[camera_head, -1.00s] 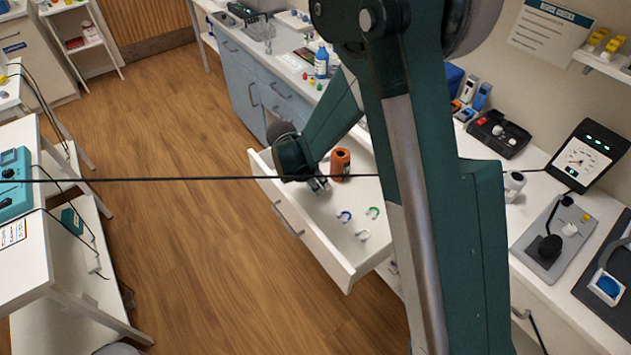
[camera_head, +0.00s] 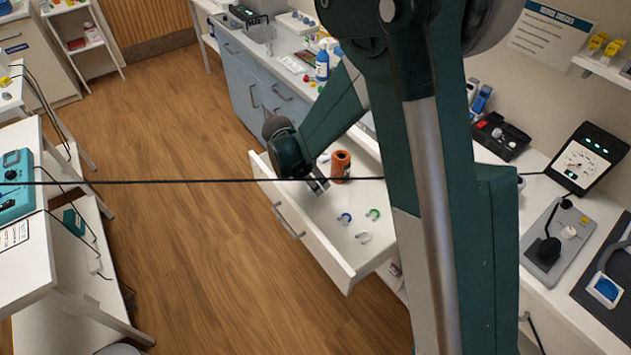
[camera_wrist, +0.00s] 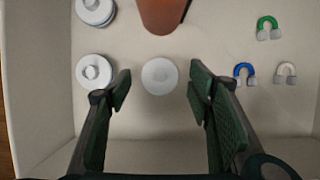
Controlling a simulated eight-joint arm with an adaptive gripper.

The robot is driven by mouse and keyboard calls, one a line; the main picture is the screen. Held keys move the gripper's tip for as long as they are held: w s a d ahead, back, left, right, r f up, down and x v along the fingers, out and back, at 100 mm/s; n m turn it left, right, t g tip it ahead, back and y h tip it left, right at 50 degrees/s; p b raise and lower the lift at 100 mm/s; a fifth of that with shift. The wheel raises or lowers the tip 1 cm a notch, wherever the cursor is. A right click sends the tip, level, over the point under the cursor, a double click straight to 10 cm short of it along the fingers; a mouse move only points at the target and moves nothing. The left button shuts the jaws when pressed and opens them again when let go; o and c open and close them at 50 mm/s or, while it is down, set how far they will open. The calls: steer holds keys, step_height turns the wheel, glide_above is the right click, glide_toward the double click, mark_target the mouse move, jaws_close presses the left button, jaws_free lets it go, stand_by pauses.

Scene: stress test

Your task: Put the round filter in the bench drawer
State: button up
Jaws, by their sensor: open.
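The bench drawer (camera_head: 313,250) stands pulled open; its pale wall also shows in the wrist view (camera_wrist: 38,90). A plain white disc, which looks like the round filter (camera_wrist: 160,76), lies flat on the drawer floor in the wrist view. My gripper (camera_wrist: 159,82) is open, with one finger on each side of the disc and gaps between. In the head view my gripper (camera_head: 318,185) is low inside the drawer; the disc is hidden there.
An orange-brown cylinder (camera_head: 340,165) stands in the drawer beyond my gripper. Two knobbed white discs (camera_wrist: 94,71) lie at left in the wrist view. Blue, green and white horseshoe-shaped pieces (camera_wrist: 244,73) lie at right. A dark cable (camera_head: 150,182) crosses the head view.

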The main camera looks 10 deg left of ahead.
steer(key=p+v, duration=0.1)
steer(key=v, duration=0.7)
steer(key=shift+r+p, duration=0.3)
steer(key=shift+r, duration=0.05)
steer(key=shift+s, duration=0.1)
stand_by(0.4)
steer(key=s+d+r+m+y, duration=0.1)
steer(key=s+d+r+m, duration=0.2)
steer(key=d+r+m, duration=0.5)
steer(key=s+d+r+m+y, duration=0.1)
steer(key=s+d+r+m, duration=0.3)
steer(key=d+r, duration=0.75)
steer(key=s+d+r+m+t, duration=0.2)
steer(key=s+d+m, duration=0.5)
steer(key=s+d, duration=0.1)
steer(key=s+d+r+m+t+y, duration=0.1)
steer(key=s+d+m+t, duration=0.1)
steer(key=s+d+m, duration=0.6)
steer(key=shift+s+d+r, duration=0.4)
steer(key=shift+s+d, duration=0.4)
steer(key=shift+s, duration=0.2)
